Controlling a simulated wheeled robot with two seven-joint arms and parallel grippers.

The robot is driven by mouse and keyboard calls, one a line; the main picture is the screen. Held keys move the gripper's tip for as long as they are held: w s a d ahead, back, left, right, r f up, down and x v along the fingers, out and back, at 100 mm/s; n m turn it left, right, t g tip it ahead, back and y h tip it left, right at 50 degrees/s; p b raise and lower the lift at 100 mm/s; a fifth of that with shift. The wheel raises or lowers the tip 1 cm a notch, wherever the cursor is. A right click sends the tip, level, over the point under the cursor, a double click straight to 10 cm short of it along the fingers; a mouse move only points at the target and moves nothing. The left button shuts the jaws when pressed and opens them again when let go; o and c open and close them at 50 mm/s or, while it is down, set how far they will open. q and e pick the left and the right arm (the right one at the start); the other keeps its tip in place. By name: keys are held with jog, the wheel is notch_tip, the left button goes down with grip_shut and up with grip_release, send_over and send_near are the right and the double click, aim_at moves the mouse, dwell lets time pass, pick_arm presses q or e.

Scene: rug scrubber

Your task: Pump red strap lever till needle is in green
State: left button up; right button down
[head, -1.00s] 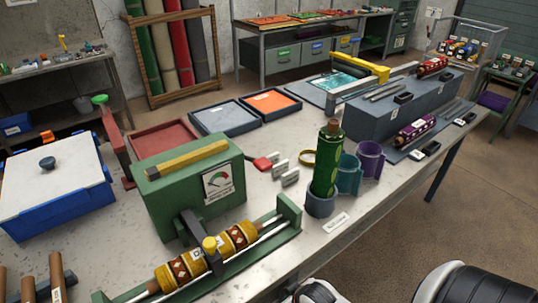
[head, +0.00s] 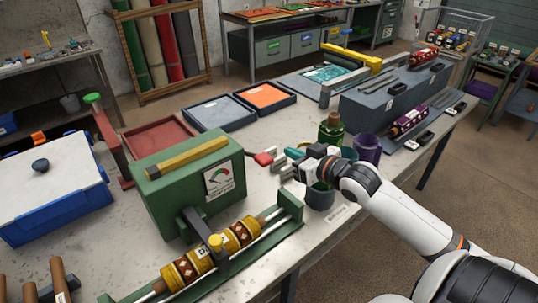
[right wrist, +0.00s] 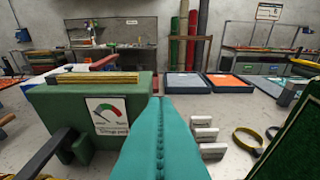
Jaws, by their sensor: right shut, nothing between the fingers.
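The green box (head: 190,185) stands on the grey table with a white gauge (head: 219,178) on its front. The gauge also shows in the right wrist view (right wrist: 107,115), with a red part and a green part; I cannot tell for sure where the needle points. The red lever end (head: 263,159) sticks out at the box's right side; in the right wrist view it is not visible, probably behind my fingers. My right gripper (head: 290,155), with teal fingers, is shut and empty, just right of the lever end and seemingly apart from it. My left gripper is not in view.
A green bottle (head: 331,130) stands close behind my right gripper, among cups such as the purple one (head: 367,148). Small grey blocks (right wrist: 205,135) lie right of the fingers. A yellow patterned roller (head: 190,270) lies before the box. A blue bin (head: 50,205) stands left.

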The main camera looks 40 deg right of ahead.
jog(key=shift+d, duration=0.1)
jog(key=p, duration=0.3)
send_over(269, 160)
notch_tip(269, 160, down, 2)
notch_tip(269, 160, down, 3)
jog(key=shift+r+p, duration=0.1)
jog(key=shift+p, duration=0.25)
jog(key=shift+s+f, duration=0.15)
jog(key=shift+f, duration=0.75)
